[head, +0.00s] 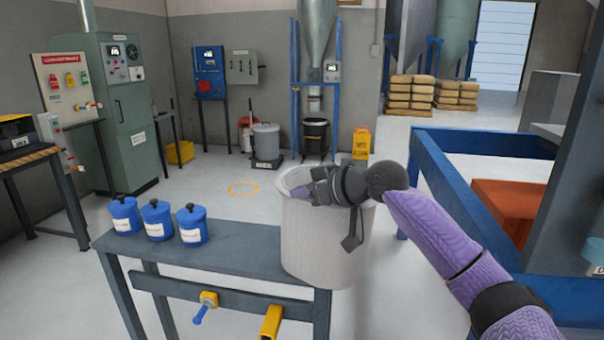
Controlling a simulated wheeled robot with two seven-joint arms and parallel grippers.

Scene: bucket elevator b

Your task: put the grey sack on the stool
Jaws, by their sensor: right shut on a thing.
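A large light-grey ribbed container, which I take for the grey sack (318,245), is upright at the right end of a dark grey bench (228,258). It covers that end of the bench and reaches past it to the right; I cannot tell whether it rests on the bench or hangs just clear. My right gripper (302,190) is at its open top, shut on it near the rim. The fingertips are partly hidden against the sack. My left gripper is not in view. I cannot make out a separate stool.
Blue lidded jars (157,220) stand on the bench's left part. A yellow clamp (271,322) sticks out below its front. A blue frame (470,215) stands at right. Floor around the yellow ring (243,188) is clear.

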